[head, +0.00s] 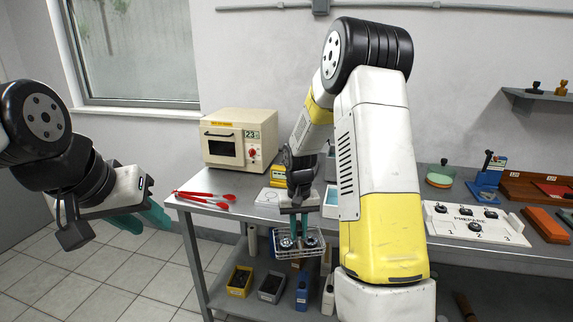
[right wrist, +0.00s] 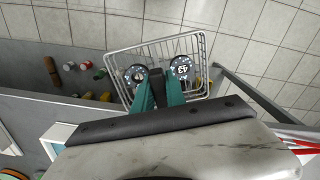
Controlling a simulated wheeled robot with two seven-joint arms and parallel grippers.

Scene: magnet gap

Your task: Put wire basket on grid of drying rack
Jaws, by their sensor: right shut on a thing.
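The wire basket (head: 300,252) hangs in the air in front of the table's front edge, below my right gripper (head: 298,228). My right gripper is shut on the basket; its teal fingers reach down into the middle of it. In the right wrist view the basket (right wrist: 150,50) shows its mesh and two round metal parts (right wrist: 181,67), one on each side of the fingers (right wrist: 160,92). My left gripper (head: 143,217) is at the left, away from the table, with its teal fingers apart and empty. I cannot make out the drying rack's grid for certain; my right arm hides part of the table.
The grey table (head: 215,208) carries a cream oven (head: 240,138), red tongs (head: 205,197), a white box (head: 272,198) and a white panel (head: 470,222) at the right. Floor at the left is clear.

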